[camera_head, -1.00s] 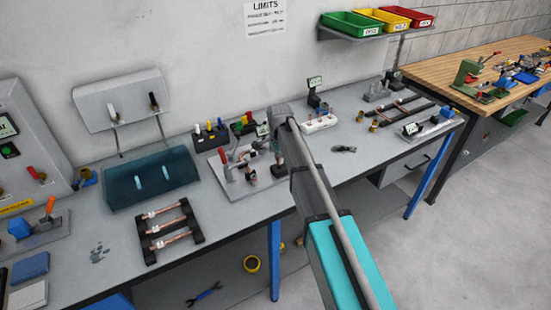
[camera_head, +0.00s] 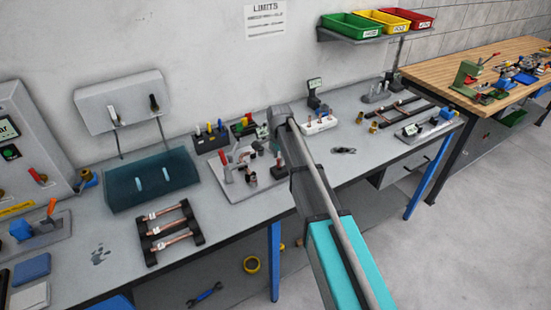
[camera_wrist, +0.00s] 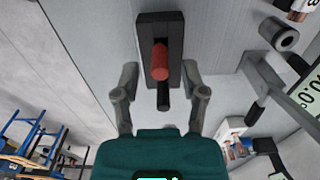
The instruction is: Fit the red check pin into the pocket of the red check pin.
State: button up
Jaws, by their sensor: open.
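The red check pin (camera_wrist: 160,62) shows in the wrist view as a red cylinder at a black block (camera_wrist: 158,30), with a short black cylinder (camera_wrist: 163,98) just below it. My gripper (camera_wrist: 160,76) is open, with one finger on each side of the red pin and clear gaps to both. Nothing is held. I cannot tell how deep the red pin sits in the block, and the pocket is not clearly identifiable. In the head view my arm covers the gripper's work area.
In the head view, a clamp fixture (camera_head: 228,186) stands near the arm. A black holder with coloured pins (camera_head: 210,142) is behind it. A rack of copper tubes (camera_head: 170,233) and a teal tray (camera_head: 150,183) are to the left.

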notch_tip(320, 180, up, 11)
jog(key=p, duration=1)
jog(key=shift+r+p, duration=0.15)
jog(key=shift+p, duration=0.25)
dwell(0.4)
jog(key=s+d+n, duration=1.1)
jog(key=s+d, duration=1)
jog(key=s, duration=0.4)
jog(key=shift+s+d, duration=0.4)
